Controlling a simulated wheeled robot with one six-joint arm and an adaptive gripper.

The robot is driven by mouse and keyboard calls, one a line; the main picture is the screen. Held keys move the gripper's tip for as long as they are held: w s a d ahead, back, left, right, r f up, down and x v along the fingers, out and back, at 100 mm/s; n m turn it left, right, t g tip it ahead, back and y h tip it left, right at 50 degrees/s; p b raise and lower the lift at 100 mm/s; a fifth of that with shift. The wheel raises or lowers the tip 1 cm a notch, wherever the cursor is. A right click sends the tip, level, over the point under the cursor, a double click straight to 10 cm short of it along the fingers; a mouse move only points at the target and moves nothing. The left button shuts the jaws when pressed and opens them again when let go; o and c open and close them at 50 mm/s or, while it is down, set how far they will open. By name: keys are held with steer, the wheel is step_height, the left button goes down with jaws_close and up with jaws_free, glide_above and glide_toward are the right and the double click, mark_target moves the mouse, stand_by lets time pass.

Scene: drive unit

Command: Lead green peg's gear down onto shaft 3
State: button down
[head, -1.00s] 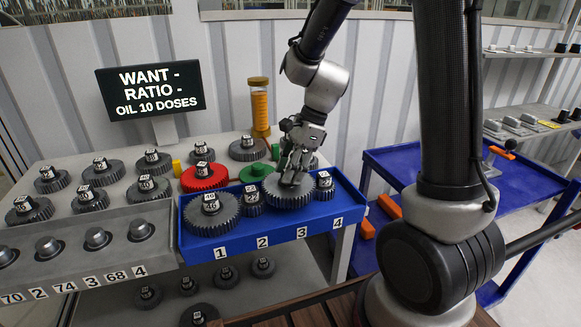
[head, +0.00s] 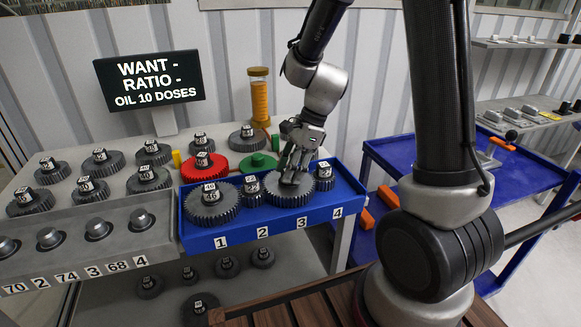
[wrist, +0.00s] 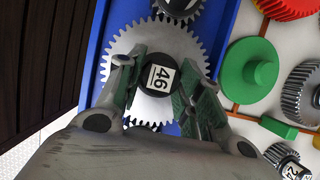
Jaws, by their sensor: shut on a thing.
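My gripper (head: 292,176) is shut on the hub of a grey gear (head: 291,194) at the place marked 3 in the blue tray. In the wrist view the fingers (wrist: 165,85) straddle the dark hub labelled 46 (wrist: 160,78), with the toothed gear (wrist: 182,42) around it. The gear looks level and low, beside the small gear at place 2 (head: 251,192). Shaft 3 is hidden under the gear and hub, so I cannot tell how far down it sits. The green peg (head: 258,162) stands behind the tray with no gear on it; its green base shows in the wrist view (wrist: 248,68).
A large gear (head: 212,205) is at place 1 and a small gear (head: 324,177) at place 4. A red gear (head: 204,167) and an oil-coloured cylinder (head: 259,100) stand behind. Several grey gears fill the table to the left. A blue cart (head: 400,165) is at right.

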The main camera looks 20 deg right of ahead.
stand_by(0.3)
steer(key=c, duration=0.9)
jaws_free()
steer(key=shift+f, duration=0.1)
steer(key=v, duration=1.2)
steer(key=s+d+r+n+t+h, duration=0.1)
steer(key=s+d+r+n, duration=0.1)
steer(key=s+n, duration=0.4)
steer(key=s+d+r+n+t+h, duration=0.2)
steer(key=s+d+r+n, duration=0.1)
steer(key=s+n, duration=0.3)
steer(key=s+d+r+n+t+h, duration=0.1)
steer(key=s+d+r+n, duration=0.1)
steer(key=s+d+n, duration=0.3)
steer(key=shift+s+r+n, duration=0.25)
steer(key=shift+s+n, duration=0.25)
steer(key=shift+s, duration=0.5)
